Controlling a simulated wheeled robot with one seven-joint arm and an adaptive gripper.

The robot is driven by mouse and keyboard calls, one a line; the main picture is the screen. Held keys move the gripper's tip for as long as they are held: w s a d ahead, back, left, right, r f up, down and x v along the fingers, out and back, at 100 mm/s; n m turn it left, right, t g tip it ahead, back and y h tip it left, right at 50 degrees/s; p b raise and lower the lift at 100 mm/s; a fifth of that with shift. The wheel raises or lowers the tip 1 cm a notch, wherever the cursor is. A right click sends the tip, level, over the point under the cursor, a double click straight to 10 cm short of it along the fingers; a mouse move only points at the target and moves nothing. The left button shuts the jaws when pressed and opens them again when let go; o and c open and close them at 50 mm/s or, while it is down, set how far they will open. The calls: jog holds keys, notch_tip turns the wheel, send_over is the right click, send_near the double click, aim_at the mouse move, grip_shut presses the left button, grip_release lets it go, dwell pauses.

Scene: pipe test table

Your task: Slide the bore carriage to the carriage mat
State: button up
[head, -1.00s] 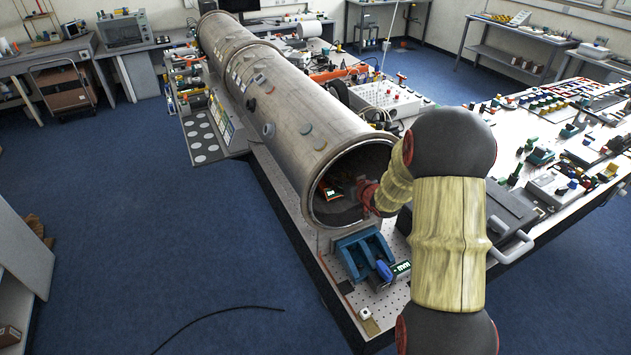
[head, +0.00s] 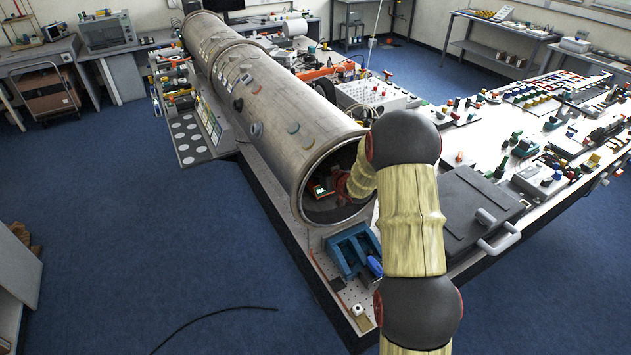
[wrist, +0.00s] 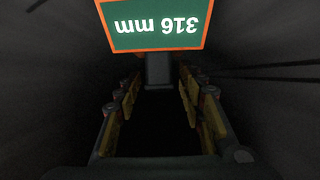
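The grey pipe (head: 262,100) lies along the table with its open end toward me. My arm reaches into that mouth, and my gripper is mostly hidden there in the head view. In the wrist view my gripper (wrist: 160,112) is open, its two fingers apart with a dark gap between them. A green readout with an orange frame (wrist: 152,24), showing upside-down "316 mm", is just ahead; it also shows small inside the mouth (head: 319,190). A grey post (wrist: 158,68) stands below it, beyond the fingers. I cannot make out the carriage's body or the carriage mat.
The dark pipe wall (wrist: 50,55) surrounds my gripper closely. A grey case with a handle (head: 480,205) is right of my arm. Blue floor (head: 130,270) is open on the left.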

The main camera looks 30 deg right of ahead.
jog(key=shift+c, duration=0.2)
grip_shut()
dwell(0.3)
dwell(0.5)
